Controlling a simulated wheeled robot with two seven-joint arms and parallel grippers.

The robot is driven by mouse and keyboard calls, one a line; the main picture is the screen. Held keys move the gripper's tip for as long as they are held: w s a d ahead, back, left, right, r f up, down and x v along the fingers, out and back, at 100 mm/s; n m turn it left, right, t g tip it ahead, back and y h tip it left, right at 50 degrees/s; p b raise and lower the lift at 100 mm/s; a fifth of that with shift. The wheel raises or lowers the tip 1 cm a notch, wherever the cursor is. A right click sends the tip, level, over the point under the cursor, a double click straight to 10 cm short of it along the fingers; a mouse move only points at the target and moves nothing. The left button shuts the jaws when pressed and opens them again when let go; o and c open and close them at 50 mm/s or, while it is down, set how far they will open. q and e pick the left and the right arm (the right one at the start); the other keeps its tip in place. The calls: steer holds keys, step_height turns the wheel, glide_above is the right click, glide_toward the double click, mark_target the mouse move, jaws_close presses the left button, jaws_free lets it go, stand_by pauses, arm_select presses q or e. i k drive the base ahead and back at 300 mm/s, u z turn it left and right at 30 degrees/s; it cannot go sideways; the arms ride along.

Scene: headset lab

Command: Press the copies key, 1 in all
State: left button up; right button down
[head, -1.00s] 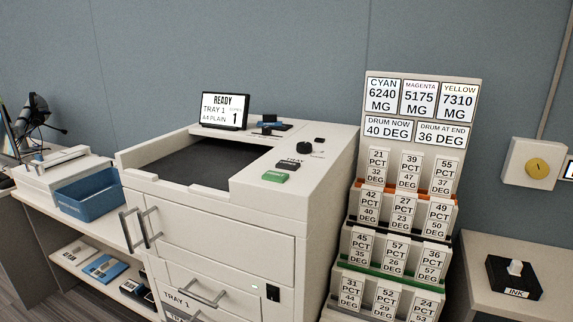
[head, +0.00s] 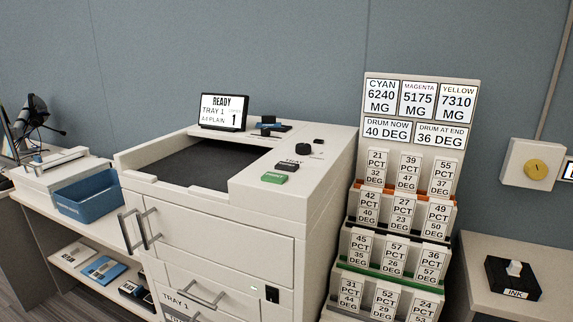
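The copier (head: 210,226) stands in the middle of the head view. Its small screen (head: 224,112) reads READY, TRAY 1, A4 PLAIN and a large 1. On the right side of its top are a green key (head: 274,178) that seems to read PRINT, a dark key (head: 288,166) marked TRAY, a round black knob (head: 303,150) and a blue key (head: 272,127) near the screen. I cannot read which key is the copies key. Neither of my grippers is in view.
A rack of labelled cards (head: 408,190) stands close at the copier's right. A black INK box (head: 513,279) sits on a right-hand counter. A blue bin (head: 86,196) is on the left counter. Drawer handles stick out at the copier's front. The space above its keys is clear.

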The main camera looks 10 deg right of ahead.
mark_target(285, 167)
steer(key=z, duration=2.25)
steer(key=k, duration=1.05)
steer(key=u, duration=1.7)
steer(key=i, duration=0.5)
steer(key=u, duration=0.1)
